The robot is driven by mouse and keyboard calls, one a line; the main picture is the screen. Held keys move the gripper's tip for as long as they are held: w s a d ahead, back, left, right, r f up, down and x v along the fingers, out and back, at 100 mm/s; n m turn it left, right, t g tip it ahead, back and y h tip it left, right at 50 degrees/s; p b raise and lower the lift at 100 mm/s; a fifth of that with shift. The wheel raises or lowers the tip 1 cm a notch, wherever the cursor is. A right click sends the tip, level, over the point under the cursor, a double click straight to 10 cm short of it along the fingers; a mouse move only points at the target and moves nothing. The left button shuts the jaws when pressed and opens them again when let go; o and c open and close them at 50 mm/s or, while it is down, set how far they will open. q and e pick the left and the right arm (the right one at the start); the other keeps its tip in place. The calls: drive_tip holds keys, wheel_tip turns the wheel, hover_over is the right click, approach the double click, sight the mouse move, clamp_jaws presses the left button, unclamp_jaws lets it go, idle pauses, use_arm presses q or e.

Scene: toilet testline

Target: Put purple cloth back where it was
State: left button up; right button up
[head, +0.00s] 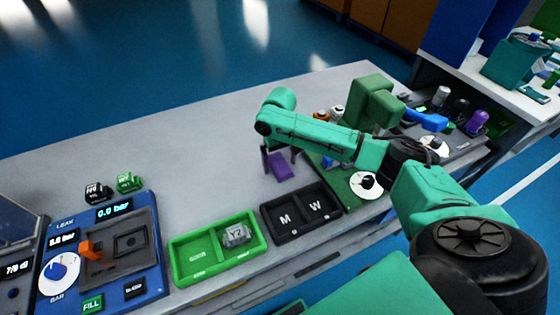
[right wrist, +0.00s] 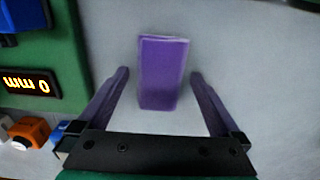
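The purple cloth (head: 281,166) is a small folded rectangle near the middle of the grey bench, behind the black tray. In the right wrist view the purple cloth (right wrist: 162,72) lies between the two purple-grey fingers, with clear gaps on both sides. My right gripper (head: 281,164) is open over it, pointing down. In the right wrist view the right gripper (right wrist: 159,78) has its fingers well apart, and neither visibly touches the cloth. Whether the cloth rests on the bench is hard to tell. My left gripper is not in view.
A black tray (head: 267,223) marked M and W and a green tray (head: 180,275) with a grey block stand along the front. A blue leak tester (head: 145,283) is at left. A green machine (head: 371,102) stands right of the cloth. The bench behind is clear.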

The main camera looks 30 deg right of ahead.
sight(280, 164)
wheel_tip(280, 164, up, 12)
drive_tip(key=shift+r, duration=0.15)
idle(0.3)
